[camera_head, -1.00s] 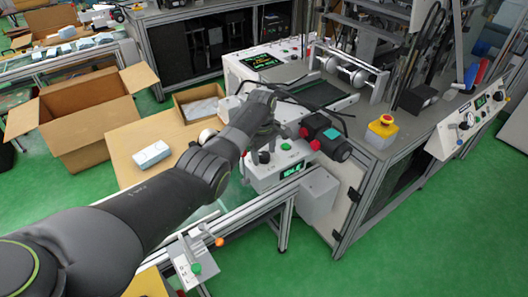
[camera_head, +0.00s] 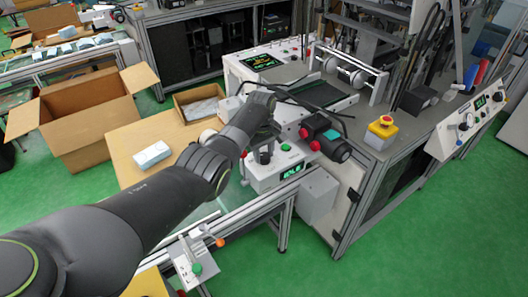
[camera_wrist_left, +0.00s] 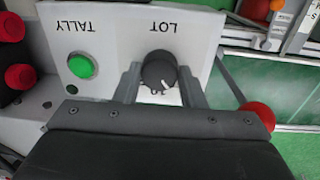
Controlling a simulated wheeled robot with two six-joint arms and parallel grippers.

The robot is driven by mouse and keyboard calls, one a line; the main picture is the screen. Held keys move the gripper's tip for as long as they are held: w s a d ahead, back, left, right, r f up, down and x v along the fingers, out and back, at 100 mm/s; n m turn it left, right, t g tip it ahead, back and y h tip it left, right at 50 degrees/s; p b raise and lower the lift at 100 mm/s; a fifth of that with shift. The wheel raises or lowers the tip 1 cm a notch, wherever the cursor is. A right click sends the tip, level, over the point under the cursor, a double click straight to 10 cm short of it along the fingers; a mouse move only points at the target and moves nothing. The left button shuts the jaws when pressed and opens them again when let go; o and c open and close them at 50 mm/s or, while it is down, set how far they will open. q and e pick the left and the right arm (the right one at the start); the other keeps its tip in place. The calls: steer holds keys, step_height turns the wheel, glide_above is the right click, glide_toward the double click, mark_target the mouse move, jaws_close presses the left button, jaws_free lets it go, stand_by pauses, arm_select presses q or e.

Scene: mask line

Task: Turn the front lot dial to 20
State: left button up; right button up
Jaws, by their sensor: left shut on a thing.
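The lot dial (camera_wrist_left: 158,72) is a black round knob with a white pointer mark, on a pale panel under the upside-down word LOT in the left wrist view. The pointer slants toward the lower right there. Numerals below the dial are partly hidden and hard to read. In the head view the dial (camera_head: 265,155) stands on a small white box with a green-lit display (camera_head: 291,170), whose digits are too small to read surely. My left gripper (camera_wrist_left: 160,78) is shut on the dial, one finger on each side. My right gripper is not in view.
A green tally button (camera_wrist_left: 81,66) sits beside the dial. A black device with red knobs (camera_head: 325,138) stands close to the right of my left gripper. A yellow-based red emergency button (camera_head: 383,125) is on the machine. An open carton (camera_head: 85,120) stands at left.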

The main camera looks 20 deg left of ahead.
arm_select(q)
steer(key=m, duration=0.3)
steer(key=shift+m, duration=0.3)
steer(key=m, duration=0.4)
steer(key=shift+w+m, duration=0.1)
steer(key=shift+m, duration=0.2)
steer(key=m+b, duration=0.1)
steer(key=m, duration=0.4)
steer(key=shift+a+g, duration=0.1)
steer(key=shift+g, duration=0.2)
steer(key=shift+r+m+b, duration=0.1)
steer(key=shift+m+b, duration=0.3)
steer(key=shift+m, duration=1.7)
steer(key=o, duration=1)
